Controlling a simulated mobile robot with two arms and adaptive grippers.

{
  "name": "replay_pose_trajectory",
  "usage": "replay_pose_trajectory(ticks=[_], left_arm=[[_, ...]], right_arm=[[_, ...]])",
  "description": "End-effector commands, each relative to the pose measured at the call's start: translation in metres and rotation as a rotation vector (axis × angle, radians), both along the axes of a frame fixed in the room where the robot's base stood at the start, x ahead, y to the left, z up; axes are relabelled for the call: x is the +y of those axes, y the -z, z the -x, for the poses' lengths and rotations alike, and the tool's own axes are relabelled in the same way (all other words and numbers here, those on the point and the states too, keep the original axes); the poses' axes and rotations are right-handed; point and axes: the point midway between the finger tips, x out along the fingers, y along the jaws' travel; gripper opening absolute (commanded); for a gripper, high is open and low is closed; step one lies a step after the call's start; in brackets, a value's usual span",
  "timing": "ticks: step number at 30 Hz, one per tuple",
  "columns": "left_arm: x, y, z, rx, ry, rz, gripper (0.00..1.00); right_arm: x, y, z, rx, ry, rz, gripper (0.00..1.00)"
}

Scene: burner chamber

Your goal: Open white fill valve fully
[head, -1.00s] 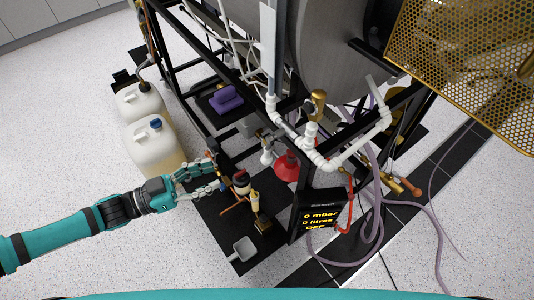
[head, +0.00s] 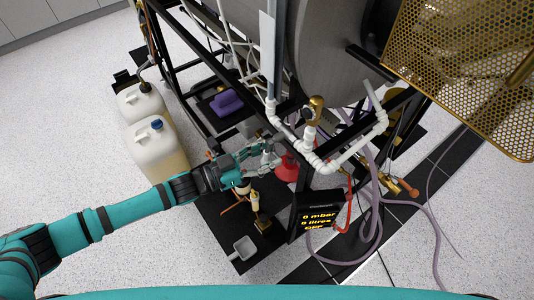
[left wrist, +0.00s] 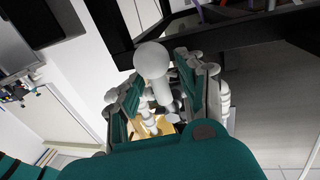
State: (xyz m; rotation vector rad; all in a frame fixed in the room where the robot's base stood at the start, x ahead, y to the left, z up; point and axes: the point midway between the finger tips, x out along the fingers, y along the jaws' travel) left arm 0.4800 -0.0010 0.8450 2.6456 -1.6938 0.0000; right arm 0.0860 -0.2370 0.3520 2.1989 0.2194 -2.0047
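The white fill valve (head: 266,160) shows in the head view as a small white piece at the black frame's front corner, partly hidden by my fingers. In the left wrist view a white round knob on a white stem (left wrist: 152,62) stands between my fingers; I take it for the valve's handle. My left gripper (head: 262,150) reaches it from the left. In the left wrist view my left gripper (left wrist: 160,78) is open, one finger on each side of the knob, with a visible gap. Contact is not clear. My right gripper is in neither view.
A red funnel-shaped part (head: 286,168) is just right of my fingers. A black display (head: 319,212) reads 0 mbar, 0 litres, OFF. White pipes (head: 318,160) and a black frame (head: 300,185) stand close by. White jugs (head: 158,148) stand on the left; open floor lies at front left.

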Motion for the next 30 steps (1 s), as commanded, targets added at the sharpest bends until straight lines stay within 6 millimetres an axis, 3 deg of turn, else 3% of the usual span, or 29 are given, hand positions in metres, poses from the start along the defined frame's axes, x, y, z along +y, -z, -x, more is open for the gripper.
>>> replay_pose_trajectory(ticks=[5,14,30], left_arm=[[0.0002,0.0002,0.0,0.0,0.0,0.0,0.39],[0.0004,0.0003,0.0002,0.0,0.0,0.0,0.0],[0.0025,0.0015,-0.0003,0.002,-0.003,-0.002,0.0]], right_arm=[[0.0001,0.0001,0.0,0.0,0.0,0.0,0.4],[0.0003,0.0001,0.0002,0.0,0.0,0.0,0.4],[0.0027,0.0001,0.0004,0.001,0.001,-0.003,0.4]])
